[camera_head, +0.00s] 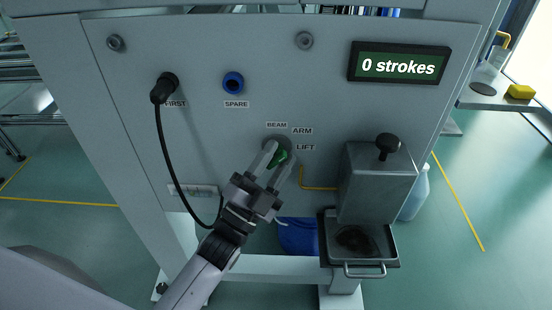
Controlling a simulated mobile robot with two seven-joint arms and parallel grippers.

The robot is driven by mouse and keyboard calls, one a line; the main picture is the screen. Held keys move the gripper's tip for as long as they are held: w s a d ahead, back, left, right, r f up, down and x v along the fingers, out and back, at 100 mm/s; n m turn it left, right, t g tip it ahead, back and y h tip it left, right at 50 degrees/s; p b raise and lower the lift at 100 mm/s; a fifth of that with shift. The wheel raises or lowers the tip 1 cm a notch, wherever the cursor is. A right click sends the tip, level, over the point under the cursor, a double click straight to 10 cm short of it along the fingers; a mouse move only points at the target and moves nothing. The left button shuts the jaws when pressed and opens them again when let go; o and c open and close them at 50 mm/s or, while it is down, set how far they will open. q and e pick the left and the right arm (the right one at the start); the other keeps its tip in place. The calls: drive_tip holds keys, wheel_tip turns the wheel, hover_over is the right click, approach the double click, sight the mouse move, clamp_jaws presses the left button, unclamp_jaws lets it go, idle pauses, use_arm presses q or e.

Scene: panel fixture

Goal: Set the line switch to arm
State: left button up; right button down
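The line switch (281,157) is a round dial with a green handle on the grey panel. The labels BEAM, ARM and LIFT run around its upper and right side. My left gripper (282,152) is at the switch, with its two fingers apart on either side of the green handle. I cannot make out contact between fingers and handle. The fingers hide part of the dial, so which label the handle points to cannot be read surely. My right gripper is not in view.
A display (399,64) reads "0 strokes". A black plug (165,87) with a hanging cable is at left, beside a blue SPARE socket (233,82). A metal box with a black knob (388,145) juts out right of the switch, above a tray (365,271).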

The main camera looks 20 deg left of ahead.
sight(272, 166)
use_arm(q)
drive_tip(key=v, duration=0.7)
idle(0.4)
drive_tip(key=s+a+f+n+g+y, duration=0.25)
drive_tip(key=s+f+n+g, duration=0.3)
drive_tip(key=f, duration=0.45)
drive_tip(key=s+a+f+n+g+y, duration=0.1)
drive_tip(key=s+f+n+g+y, duration=0.2)
drive_tip(key=s+f+n+g, duration=0.5)
wheel_tip(272, 166, up, 9)
drive_tip(key=w+m+t+p, duration=0.1)
drive_tip(key=p, duration=1.2)
drive_tip(key=shift+w+a, duration=0.2)
drive_tip(key=shift+a, duration=0.2)
drive_tip(key=shift+f, duration=0.1)
